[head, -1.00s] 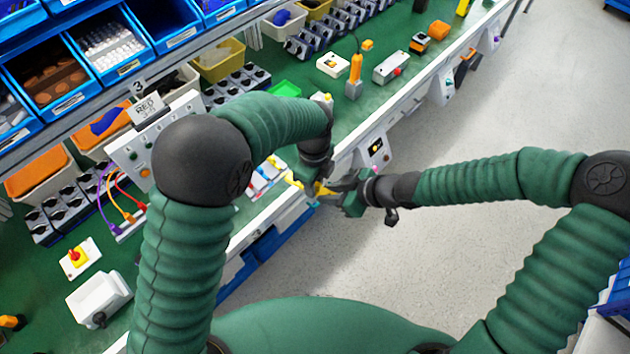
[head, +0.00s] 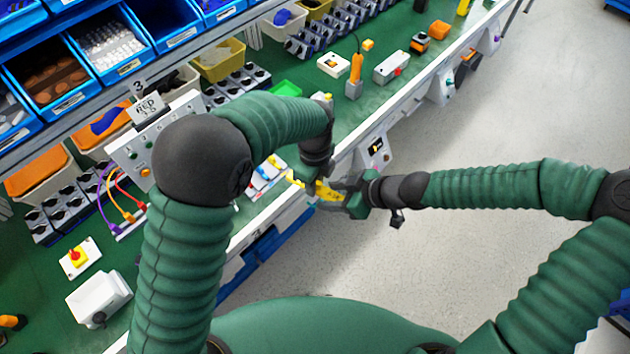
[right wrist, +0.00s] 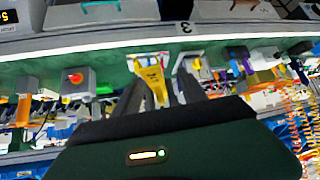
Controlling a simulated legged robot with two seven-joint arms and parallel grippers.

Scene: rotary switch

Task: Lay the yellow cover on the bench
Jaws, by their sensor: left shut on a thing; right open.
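The yellow cover (head: 328,193) is at the bench's front edge in the head view, just below my left gripper (head: 308,178). The left gripper is shut on it, though its fingertips are mostly hidden by its own wrist. My right gripper (head: 343,195) comes in from the right and is open around or beside the cover. In the right wrist view the yellow cover (right wrist: 153,80), with dark markings, stands between the spread fingers of my right gripper (right wrist: 158,95). The green bench top (head: 330,115) runs behind both grippers.
Blue bins (head: 100,45) line the back left. A grey panel (head: 376,149) hangs on the bench front. Open floor lies to the right.

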